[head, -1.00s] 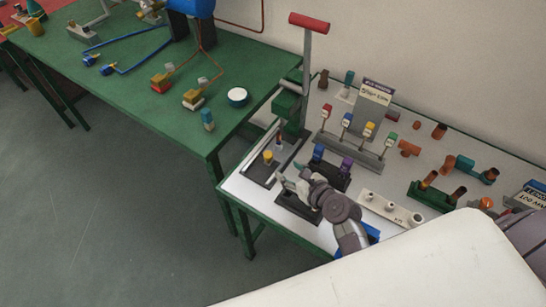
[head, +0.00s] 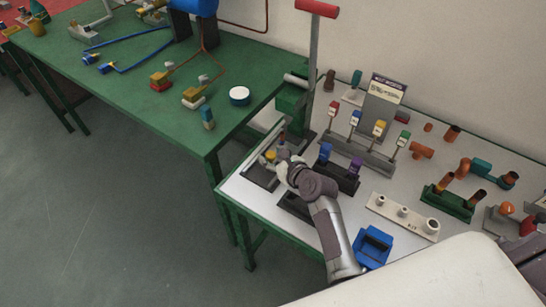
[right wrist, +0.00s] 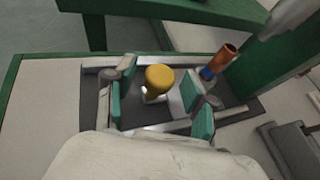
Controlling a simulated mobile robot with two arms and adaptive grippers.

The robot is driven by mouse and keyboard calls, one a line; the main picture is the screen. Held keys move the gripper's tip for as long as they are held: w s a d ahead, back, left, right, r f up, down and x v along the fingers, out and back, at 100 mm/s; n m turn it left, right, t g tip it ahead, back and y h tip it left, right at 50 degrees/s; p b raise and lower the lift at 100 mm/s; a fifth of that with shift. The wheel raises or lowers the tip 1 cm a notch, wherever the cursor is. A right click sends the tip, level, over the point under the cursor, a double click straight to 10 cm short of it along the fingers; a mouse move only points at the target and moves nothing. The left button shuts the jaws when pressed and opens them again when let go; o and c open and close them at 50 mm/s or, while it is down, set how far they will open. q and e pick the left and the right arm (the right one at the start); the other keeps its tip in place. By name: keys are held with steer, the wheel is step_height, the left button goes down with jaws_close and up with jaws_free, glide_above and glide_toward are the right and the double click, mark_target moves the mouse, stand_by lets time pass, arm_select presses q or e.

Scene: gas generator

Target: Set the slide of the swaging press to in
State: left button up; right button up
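The swaging press (head: 299,100) stands at the white table's left end, a green body with a tall lever ending in a red grip. By its foot is a dark slide base (head: 262,174) with pale rails and a yellow knob (head: 270,155). In the right wrist view the yellow knob (right wrist: 160,77) stands up between the fingers. My right gripper (head: 283,160) is open over the slide, teal pads on both sides of the knob. In that view the pads (right wrist: 157,103) look apart from it. My left gripper is not in view.
A copper tube with a blue band (right wrist: 219,62) stands just right of the knob, near the green press body. Blue and purple blocks (head: 340,168), a blue bin (head: 372,248) and a pale pegged plate (head: 402,216) lie to the right. A green table (head: 130,90) is at left.

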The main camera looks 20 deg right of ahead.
jaws_close()
steer(key=shift+w+d, duration=1.05)
steer(key=shift+d, duration=0.3)
steer(key=shift+c, duration=1.4)
jaws_free()
steer(key=shift+r, duration=0.1)
steer(key=o, duration=0.4)
steer(key=shift+d, duration=0.1)
steer(key=shift+o, duration=0.2)
steer(key=shift+s, duration=0.2)
steer(key=v, duration=1.1)
steer(key=shift+s+d, duration=0.15)
steer(key=shift+s, duration=0.1)
